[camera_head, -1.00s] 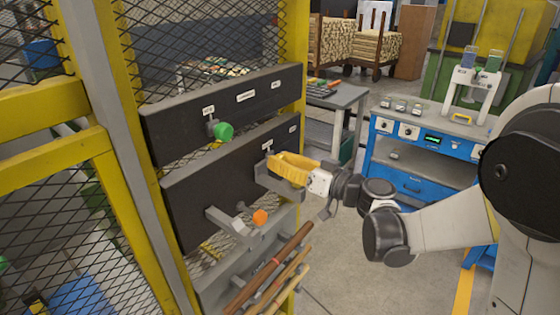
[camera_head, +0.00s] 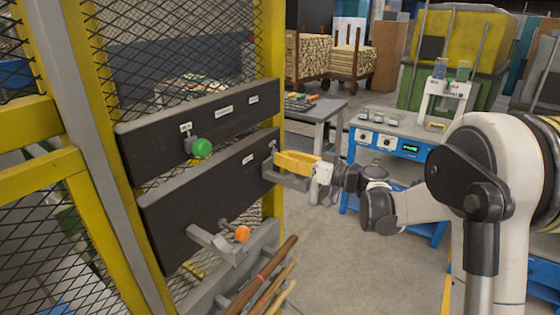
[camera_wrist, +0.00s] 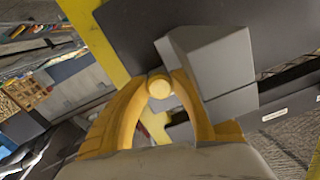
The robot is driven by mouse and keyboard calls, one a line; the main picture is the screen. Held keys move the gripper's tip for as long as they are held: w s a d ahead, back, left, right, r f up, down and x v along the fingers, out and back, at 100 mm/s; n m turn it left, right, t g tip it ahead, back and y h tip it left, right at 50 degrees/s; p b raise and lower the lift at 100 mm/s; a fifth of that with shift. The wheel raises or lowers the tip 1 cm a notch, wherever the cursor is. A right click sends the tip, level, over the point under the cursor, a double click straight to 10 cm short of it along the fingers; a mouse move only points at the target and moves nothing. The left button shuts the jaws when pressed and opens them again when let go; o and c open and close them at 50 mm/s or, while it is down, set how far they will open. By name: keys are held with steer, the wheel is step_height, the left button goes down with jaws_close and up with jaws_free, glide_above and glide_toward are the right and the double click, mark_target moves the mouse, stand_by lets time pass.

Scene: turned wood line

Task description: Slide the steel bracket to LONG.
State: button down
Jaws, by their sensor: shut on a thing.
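A grey steel bracket (camera_head: 289,182) sits at the right end of the lower dark board (camera_head: 185,215), by that board's right label (camera_head: 273,144). My gripper (camera_head: 281,159) has yellow fingers and reaches in from the right, just above the bracket's arm. In the wrist view my gripper (camera_wrist: 158,88) is shut around a round yellow knob (camera_wrist: 159,87). The knob is next to the grey bracket block (camera_wrist: 215,62), and the fingers hide its sides. The label lettering is too small to read.
A green knob (camera_head: 201,148) is on the upper board (camera_head: 210,118). Wooden rods (camera_head: 262,278) lie below. A yellow post (camera_head: 270,60) stands behind the boards. Open floor lies to the right.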

steer(key=shift+w+d+r, duration=0.1)
steer(key=c, duration=1.3)
jaws_free()
steer(key=shift+o, duration=1.1)
steer(key=shift+w+d, duration=0.15)
steer(key=v, duration=1.2)
